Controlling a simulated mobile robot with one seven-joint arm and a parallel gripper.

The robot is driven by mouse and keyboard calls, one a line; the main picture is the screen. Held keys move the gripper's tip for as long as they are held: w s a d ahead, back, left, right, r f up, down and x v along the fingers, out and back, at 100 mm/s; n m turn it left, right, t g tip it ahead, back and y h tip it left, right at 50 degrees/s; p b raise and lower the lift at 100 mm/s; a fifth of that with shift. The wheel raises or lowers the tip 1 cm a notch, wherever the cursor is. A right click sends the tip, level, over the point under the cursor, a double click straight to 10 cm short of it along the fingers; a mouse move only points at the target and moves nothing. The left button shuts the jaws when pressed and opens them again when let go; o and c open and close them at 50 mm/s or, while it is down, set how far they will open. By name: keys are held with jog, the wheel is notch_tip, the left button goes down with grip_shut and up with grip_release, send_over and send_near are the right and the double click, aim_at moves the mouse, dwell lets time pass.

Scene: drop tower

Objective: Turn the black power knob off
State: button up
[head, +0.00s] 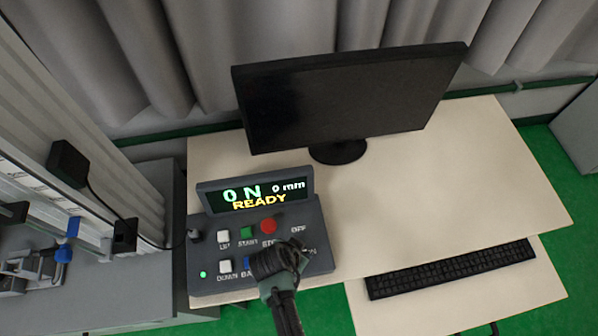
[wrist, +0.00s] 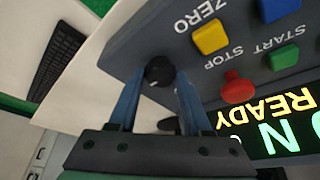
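The black power knob (wrist: 158,72) is on the grey control box (head: 200,262), near the box's edge in the wrist view. A small light mark shows on the knob. My gripper (wrist: 160,82) is open, with one blue finger on each side of the knob; I cannot tell whether either finger touches it. In the head view my gripper (head: 297,257) is over the right side of the box and hides most of the knob area. The OFF label (head: 298,229) shows above it.
A red stop button (head: 268,226), a green start button (head: 247,233) and white buttons (head: 224,236) are left of my gripper. A yellow zero button (wrist: 210,38) is close to the fingers. A monitor (head: 340,95) and keyboard (head: 450,268) are at the right.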

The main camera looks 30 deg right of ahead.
grip_shut()
jog(key=shift+n, duration=0.4)
jog(key=n+p, duration=0.1)
jog(key=n, duration=0.1)
jog(key=n+t+y+p, duration=0.1)
jog(key=shift+s+d+r+n, duration=0.1)
jog(key=shift+s+r+n, duration=0.05)
jog(key=shift+n, duration=0.25)
jog(key=n, duration=0.2)
jog(key=n+t+y+p, duration=0.1)
jog(key=n, duration=0.1)
jog(key=shift+d+n+y, duration=0.15)
jog(key=shift+n+y, duration=0.15)
jog(key=n, duration=0.1)
jog(key=n+y+b, duration=0.1)
jog(key=n, duration=0.2)
jog(key=shift+d+f+y, duration=0.15)
jog(key=shift+f+y, duration=0.1)
jog(key=shift+y, duration=0.15)
jog(key=n+b, duration=0.1)
jog(key=n, duration=0.1)
jog(key=n+y+b, duration=0.1)
jog(key=n, duration=0.1)
jog(key=shift+n+y, duration=0.3)
jog(key=shift+r, duration=0.1)
